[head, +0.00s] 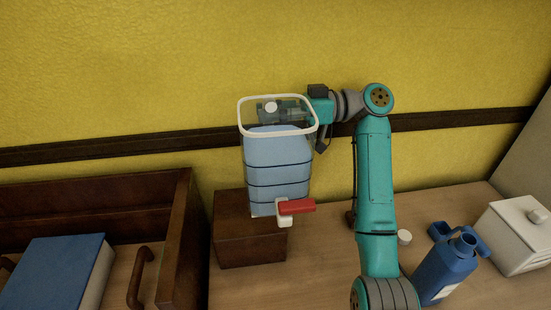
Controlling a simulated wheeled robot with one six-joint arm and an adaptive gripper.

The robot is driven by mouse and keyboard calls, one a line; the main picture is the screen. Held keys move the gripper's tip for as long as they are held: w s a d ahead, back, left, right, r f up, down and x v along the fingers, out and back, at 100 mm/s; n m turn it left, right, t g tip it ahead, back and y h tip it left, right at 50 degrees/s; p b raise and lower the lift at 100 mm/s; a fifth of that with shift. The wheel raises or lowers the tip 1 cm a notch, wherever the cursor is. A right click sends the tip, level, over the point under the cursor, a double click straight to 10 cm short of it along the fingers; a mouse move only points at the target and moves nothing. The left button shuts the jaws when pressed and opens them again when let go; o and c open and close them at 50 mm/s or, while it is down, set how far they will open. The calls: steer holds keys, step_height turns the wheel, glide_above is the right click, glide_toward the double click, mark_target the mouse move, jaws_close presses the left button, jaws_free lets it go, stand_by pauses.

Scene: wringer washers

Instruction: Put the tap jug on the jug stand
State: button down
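The tap jug (278,165) is a clear, bluish, ribbed container with a white rim and a red-handled white tap (292,208) low on its front. It looks upright. Its base overlaps the top of the brown wooden block that looks like the jug stand (250,245); I cannot tell whether it rests on it or hangs just above. My gripper (272,110) is at the top of the jug, seen through or inside its rim, with a small white round part beside it. The fingers are mostly hidden, so their grip is unclear.
A dark wooden open box (185,240) holding a blue-covered block (55,272) stands at left. A blue bottle (445,268), a white cap (404,237) and a white lidded box (515,238) are at right. The yellow wall is close behind.

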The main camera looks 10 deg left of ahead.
steer(key=shift+f, duration=4.85)
steer(key=c, duration=1.3)
jaws_free()
steer(key=shift+s+f, duration=0.1)
steer(key=shift+f, duration=0.05)
steer(key=o, duration=0.4)
